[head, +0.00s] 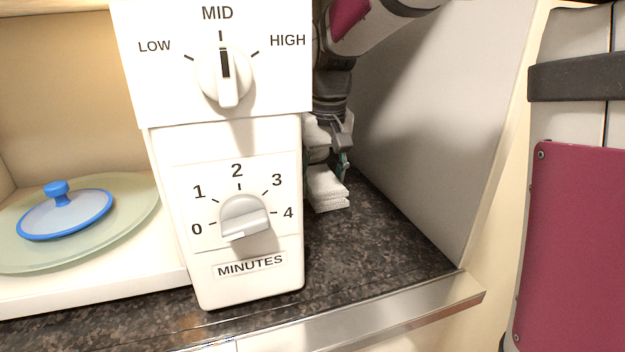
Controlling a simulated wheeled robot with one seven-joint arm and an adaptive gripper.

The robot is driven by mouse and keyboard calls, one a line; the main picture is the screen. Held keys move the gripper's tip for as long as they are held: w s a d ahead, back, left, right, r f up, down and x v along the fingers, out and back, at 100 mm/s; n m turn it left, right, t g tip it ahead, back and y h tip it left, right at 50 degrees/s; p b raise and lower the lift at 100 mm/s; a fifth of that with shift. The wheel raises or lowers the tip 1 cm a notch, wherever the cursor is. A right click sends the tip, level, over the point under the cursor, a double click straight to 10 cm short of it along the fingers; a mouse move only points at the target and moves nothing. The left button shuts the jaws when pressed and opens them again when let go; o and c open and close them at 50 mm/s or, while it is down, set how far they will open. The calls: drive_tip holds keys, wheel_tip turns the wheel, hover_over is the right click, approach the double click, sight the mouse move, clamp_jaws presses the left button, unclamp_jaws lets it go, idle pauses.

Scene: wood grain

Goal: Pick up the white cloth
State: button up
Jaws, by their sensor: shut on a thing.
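The white cloth (327,190) shows to the right of the microwave, above or on the dark speckled counter. It looks folded in layers. My gripper (330,160) points down at it from above and is shut on it. The microwave panel hides the left part of my gripper and perhaps some of the cloth. I cannot tell whether the cloth's lower edge touches the counter.
A white microwave (228,165) with two dials stands just left of my gripper. Its open cavity holds a glass plate (120,225) with a blue-rimmed lid (66,210). A pale wall panel (430,130) rises close on the right. The dark counter (375,250) is clear in front.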

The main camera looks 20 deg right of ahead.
sight(319, 175)
drive_tip(key=shift+r, duration=0.45)
wheel_tip(319, 175, up, 3)
drive_tip(key=shift+f, duration=0.1)
drive_tip(key=s, duration=1)
drive_tip(key=s+r+b, duration=0.1)
drive_tip(key=s, duration=0.5)
drive_tip(key=shift+r, duration=0.1)
drive_tip(key=shift+o, duration=1.2)
drive_tip(key=shift+c, duration=1.1)
